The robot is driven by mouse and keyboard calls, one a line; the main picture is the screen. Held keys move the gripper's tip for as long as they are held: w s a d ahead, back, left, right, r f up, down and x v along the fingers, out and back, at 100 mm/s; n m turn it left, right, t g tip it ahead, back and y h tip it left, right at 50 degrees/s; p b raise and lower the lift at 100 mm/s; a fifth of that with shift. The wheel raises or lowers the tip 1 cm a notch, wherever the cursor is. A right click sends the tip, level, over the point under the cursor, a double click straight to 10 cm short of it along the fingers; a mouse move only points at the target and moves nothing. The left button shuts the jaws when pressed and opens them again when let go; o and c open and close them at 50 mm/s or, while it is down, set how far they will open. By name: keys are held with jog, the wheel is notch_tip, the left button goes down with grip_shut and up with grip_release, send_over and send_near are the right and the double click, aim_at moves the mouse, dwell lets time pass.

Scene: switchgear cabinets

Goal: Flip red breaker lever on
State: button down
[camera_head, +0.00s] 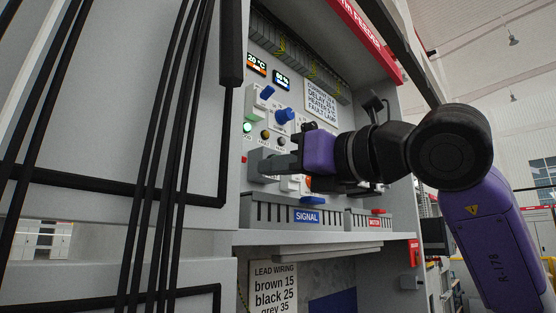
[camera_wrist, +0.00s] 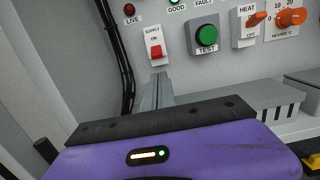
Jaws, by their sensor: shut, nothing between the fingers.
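My gripper (camera_head: 265,165) is shut and empty, in front of the cabinet panel. In the wrist view its grey fingers (camera_wrist: 158,82) point at the panel just below a white switch plate marked SUPPLY and ON. That plate carries a red lever (camera_wrist: 155,51), at its lower part; I cannot tell whether the fingertips touch it. Another small red lever (camera_head: 378,211) shows in the head view on top of the grey box marked MOTOR, right of and below my gripper.
A grey box marked SIGNAL (camera_head: 280,212) with a blue lever stands below my gripper. Black cables (camera_head: 165,120) hang at the left.

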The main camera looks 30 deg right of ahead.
jog(key=p+x, duration=0.2)
jog(key=x, duration=0.3)
jog(key=shift+w+r, duration=0.2)
jog(key=shift+w, duration=0.05)
jog(key=shift+w+a+f, duration=0.1)
jog(key=shift+w+a, duration=0.1)
jog(key=shift+w, duration=0.4)
